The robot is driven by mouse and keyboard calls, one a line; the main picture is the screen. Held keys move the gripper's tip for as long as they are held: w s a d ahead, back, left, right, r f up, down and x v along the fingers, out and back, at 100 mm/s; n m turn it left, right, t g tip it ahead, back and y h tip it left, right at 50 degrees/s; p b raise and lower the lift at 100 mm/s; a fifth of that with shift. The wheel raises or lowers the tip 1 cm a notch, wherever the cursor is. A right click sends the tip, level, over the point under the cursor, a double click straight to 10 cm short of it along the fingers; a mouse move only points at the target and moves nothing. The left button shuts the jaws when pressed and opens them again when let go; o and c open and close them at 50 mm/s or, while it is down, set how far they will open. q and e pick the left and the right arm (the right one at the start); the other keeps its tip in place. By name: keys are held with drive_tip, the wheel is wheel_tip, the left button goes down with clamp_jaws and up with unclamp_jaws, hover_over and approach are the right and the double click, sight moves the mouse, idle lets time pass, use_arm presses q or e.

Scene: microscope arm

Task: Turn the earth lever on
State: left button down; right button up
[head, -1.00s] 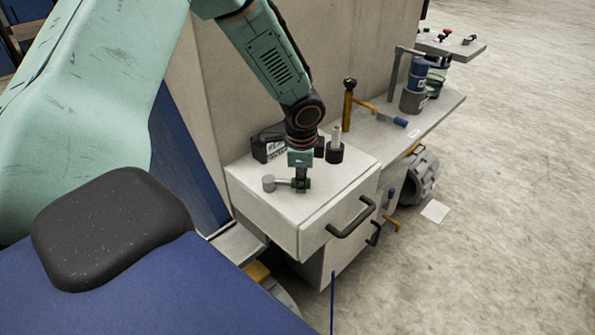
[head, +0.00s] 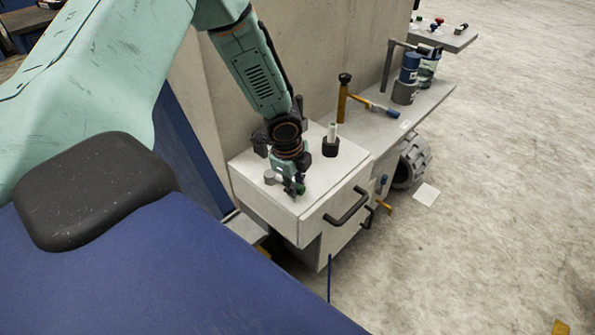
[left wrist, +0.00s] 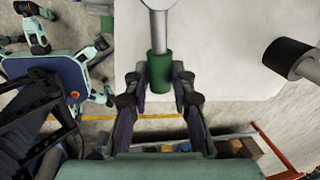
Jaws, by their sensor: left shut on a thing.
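The earth lever has a grey round pivot (head: 269,177) and a green grip (head: 300,188). It sits on the white cabinet top, in the head view pointing right and slightly towards the front edge. In the left wrist view the green grip (left wrist: 159,66) lies between the two fingers, with the grey shaft running up to the pivot (left wrist: 158,4). My left gripper (head: 297,186) points down and is shut on the green grip, its fingers (left wrist: 159,88) on either side. The gripper hides part of the lever's shaft in the head view. My right gripper is not in view.
A black holder with a white rod (head: 331,141) stands behind the lever; its black part (left wrist: 289,57) shows at the wrist view's right. A brass post (head: 343,98) stands farther back. A black handle (head: 347,207) sticks out from the cabinet front. Floor at right is mostly clear.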

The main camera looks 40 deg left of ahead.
use_arm(q)
drive_tip(key=shift+s+m+p, duration=0.75)
drive_tip(key=shift+s+m, duration=0.15)
drive_tip(key=shift+m, duration=0.3)
drive_tip(key=shift+f, duration=0.1)
drive_tip(key=c, duration=1.1)
unclamp_jaws()
drive_tip(key=shift+r, duration=0.4)
wheel_tip(320, 180, up, 11)
drive_tip(key=s, duration=0.2)
drive_tip(key=shift+s+a, duration=0.15)
drive_tip(key=shift+s, duration=0.05)
